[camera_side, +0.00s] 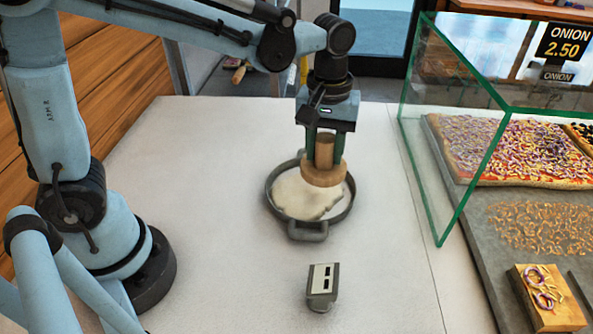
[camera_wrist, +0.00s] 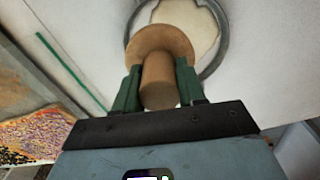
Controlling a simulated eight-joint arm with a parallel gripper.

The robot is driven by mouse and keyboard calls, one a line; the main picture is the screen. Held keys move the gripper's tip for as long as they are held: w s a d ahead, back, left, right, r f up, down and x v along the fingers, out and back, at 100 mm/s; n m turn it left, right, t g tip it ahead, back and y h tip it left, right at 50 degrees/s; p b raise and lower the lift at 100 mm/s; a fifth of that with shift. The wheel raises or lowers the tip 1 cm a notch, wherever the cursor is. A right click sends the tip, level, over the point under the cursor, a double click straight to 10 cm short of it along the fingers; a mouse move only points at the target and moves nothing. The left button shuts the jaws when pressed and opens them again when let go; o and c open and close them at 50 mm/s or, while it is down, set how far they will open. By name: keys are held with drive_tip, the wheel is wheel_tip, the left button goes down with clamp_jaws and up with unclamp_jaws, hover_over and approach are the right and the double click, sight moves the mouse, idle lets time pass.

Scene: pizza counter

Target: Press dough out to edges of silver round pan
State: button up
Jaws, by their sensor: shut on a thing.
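A silver round pan (camera_side: 309,230) with side handles sits on the white counter. Pale dough (camera_side: 297,197) lies in it, irregular in outline, with pan floor showing around parts of its edge. My gripper (camera_side: 325,146) is above the pan, shut on the handle of a wooden press (camera_side: 324,176) with a wide round base. The press is upright over the right part of the dough; I cannot tell whether it touches. In the wrist view the green fingers (camera_wrist: 158,88) flank the press handle (camera_wrist: 158,78), and the press base hides part of the dough (camera_wrist: 188,14) and pan (camera_wrist: 221,45).
A small grey device with a white face (camera_side: 322,285) stands on the counter in front of the pan. A green-edged glass case (camera_side: 440,150) with onion pizza (camera_side: 470,150) stands at the right. The counter left of the pan is clear.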

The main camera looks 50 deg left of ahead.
sight(326, 174)
drive_tip(key=shift+w+d+f, duration=0.15)
drive_tip(key=shift+w+d, duration=0.05)
drive_tip(key=shift+d, duration=0.05)
drive_tip(key=shift+f, duration=2.85)
drive_tip(key=shift+f, duration=0.1)
drive_tip(key=shift+f, duration=0.55)
drive_tip(key=shift+f, duration=0.3)
drive_tip(key=shift+r, duration=3.75)
